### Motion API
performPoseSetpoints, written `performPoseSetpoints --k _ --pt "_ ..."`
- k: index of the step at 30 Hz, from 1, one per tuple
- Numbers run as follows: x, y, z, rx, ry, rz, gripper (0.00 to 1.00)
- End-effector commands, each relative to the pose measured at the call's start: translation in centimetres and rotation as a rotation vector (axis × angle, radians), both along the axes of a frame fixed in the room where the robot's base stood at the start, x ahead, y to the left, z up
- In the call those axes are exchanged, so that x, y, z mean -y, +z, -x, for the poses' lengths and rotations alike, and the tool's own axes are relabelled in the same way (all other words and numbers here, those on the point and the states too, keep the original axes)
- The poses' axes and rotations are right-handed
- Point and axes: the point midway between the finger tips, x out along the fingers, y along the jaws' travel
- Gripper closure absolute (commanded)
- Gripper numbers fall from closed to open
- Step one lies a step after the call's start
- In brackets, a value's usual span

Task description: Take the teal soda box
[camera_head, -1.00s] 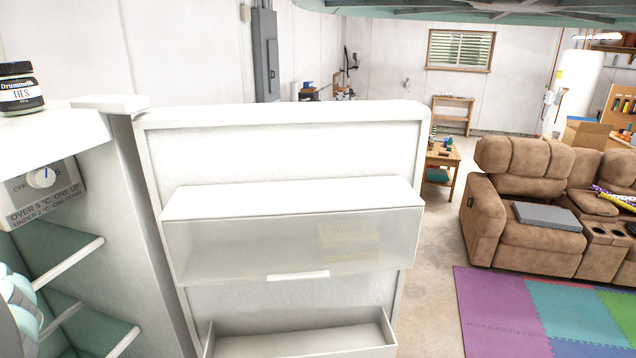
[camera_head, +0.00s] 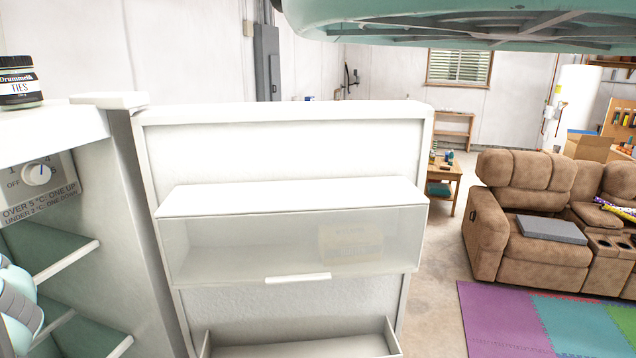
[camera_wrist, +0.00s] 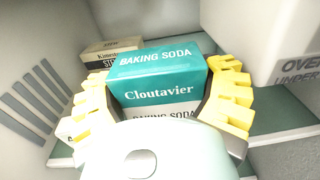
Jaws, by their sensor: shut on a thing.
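The teal soda box (camera_wrist: 160,92) shows in the wrist view, with "BAKING SODA" on its teal top and "Cloutavier" on its front, and a white lower band. My gripper (camera_wrist: 160,76) has its yellow fingers on the left and right sides of this box and is shut on it. The box's lower part is hidden behind my gripper's body. The box is inside the open fridge, by a teal-green shelf; I cannot tell whether it touches the shelf. In the head view the box is not visible; part of my arm shows at the lower left edge.
A beige and black box (camera_wrist: 104,52) stands behind, to the left. The fridge dial housing (camera_wrist: 288,45) hangs close at right. In the head view, the open fridge door (camera_head: 280,150) fills the middle. A dark jar (camera_head: 18,82) stands on the fridge top. A brown recliner (camera_head: 520,200) stands at right.

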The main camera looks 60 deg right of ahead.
Motion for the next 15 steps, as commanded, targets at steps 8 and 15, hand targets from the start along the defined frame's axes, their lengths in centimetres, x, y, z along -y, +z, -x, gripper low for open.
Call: performPoseSetpoints --k 8,15 --pt "0.4 0.0 1.9 0.005 0.003 0.002 0.69" --pt "1.1 0.6 4.1 -0.004 0.002 -0.004 0.69"
